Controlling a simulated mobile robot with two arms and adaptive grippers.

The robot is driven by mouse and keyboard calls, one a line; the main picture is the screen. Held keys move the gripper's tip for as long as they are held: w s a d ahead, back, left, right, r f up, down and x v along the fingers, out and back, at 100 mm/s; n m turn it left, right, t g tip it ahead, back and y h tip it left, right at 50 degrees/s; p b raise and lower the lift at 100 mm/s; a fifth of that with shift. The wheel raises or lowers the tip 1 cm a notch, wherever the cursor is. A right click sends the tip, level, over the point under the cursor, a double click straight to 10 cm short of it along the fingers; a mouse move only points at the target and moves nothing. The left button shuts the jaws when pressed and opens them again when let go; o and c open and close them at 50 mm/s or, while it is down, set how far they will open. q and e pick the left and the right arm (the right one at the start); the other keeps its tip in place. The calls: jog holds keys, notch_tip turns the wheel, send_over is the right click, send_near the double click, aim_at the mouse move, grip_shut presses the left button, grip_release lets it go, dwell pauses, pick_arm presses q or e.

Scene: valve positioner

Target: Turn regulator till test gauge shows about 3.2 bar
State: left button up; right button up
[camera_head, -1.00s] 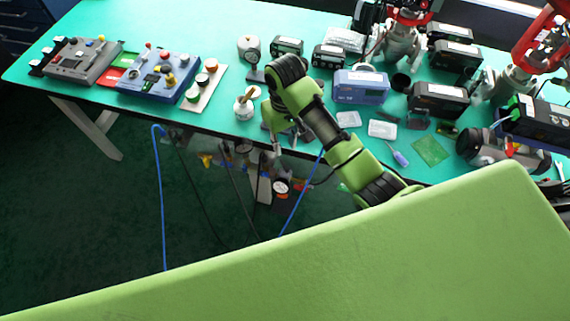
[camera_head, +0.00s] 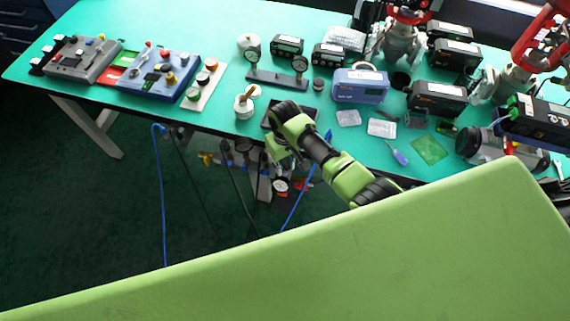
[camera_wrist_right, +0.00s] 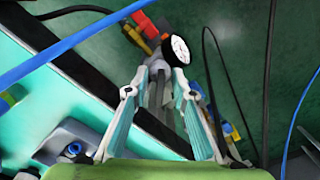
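A round white-faced gauge (camera_head: 281,185) sits below the table's front edge; it also shows in the wrist view (camera_wrist_right: 178,50), its reading too small to tell. Orange and red fittings (camera_wrist_right: 142,34) lie beside it; I cannot tell which part is the regulator. My right gripper (camera_wrist_right: 161,76) points down toward this assembly. Its two fingers are apart, with a grey bar-like part showing between them and the gauge just beyond the tips. In the head view the right wrist covers most of that gripper. A stand with two dial gauges (camera_head: 277,77) is on the table. My left gripper is out of view.
The teal table (camera_head: 215,40) carries a grey control box (camera_head: 82,62), a blue control box (camera_head: 155,78), a blue-grey device (camera_head: 360,87) and several black devices. A blue hose (camera_head: 160,200) and dark cables hang below the front edge, near the gripper.

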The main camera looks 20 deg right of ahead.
aim_at(285, 164)
grip_shut()
jog(key=shift+r+m+p, duration=0.2)
jog(key=shift+m+p, duration=0.1)
jog(key=shift+p, duration=0.15)
jog(key=shift+f+m, duration=0.15)
jog(key=shift+m, duration=0.15)
grip_release()
notch_tip(285, 164, up, 12)
dwell(0.3)
